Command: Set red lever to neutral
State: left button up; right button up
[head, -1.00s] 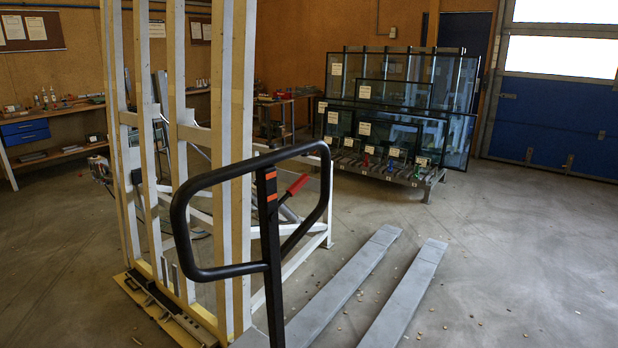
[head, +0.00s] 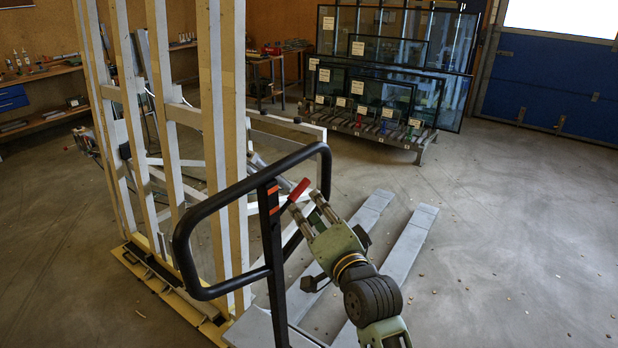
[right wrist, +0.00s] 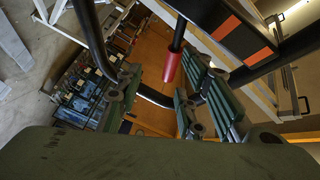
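The red lever (head: 299,189) is a short red grip on the black handle frame (head: 268,205) of the pallet truck, slanting up and to the right. In the right wrist view the red lever (right wrist: 172,66) shows its red end just beyond the fingers, in the space between them. My right gripper (head: 312,203) is close to the lever, just below and right of it; its fingers (right wrist: 160,100) are apart and nothing is between their pads. Whether a finger touches the lever cannot be told. My left gripper is not in view.
The pallet truck's grey forks (head: 400,255) extend to the right behind my arm. A tall wood-and-white tilting frame (head: 215,150) stands at left. A rack of glass panes (head: 395,95) stands at the back. The floor at right is open, with small debris.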

aim_at(302, 191)
jog(key=w, duration=0.2)
jog(key=w+a+r+p, duration=0.1)
jog(key=w, duration=0.1)
jog(key=w+a+r, duration=0.1)
jog(key=w, duration=0.1)
jog(key=shift+a+p, duration=0.1)
jog(key=shift+p, duration=0.3)
jog(key=shift+w+a+f, duration=0.15)
jog(key=shift+w+a, duration=0.1)
jog(key=shift+w, duration=0.45)
grip_shut()
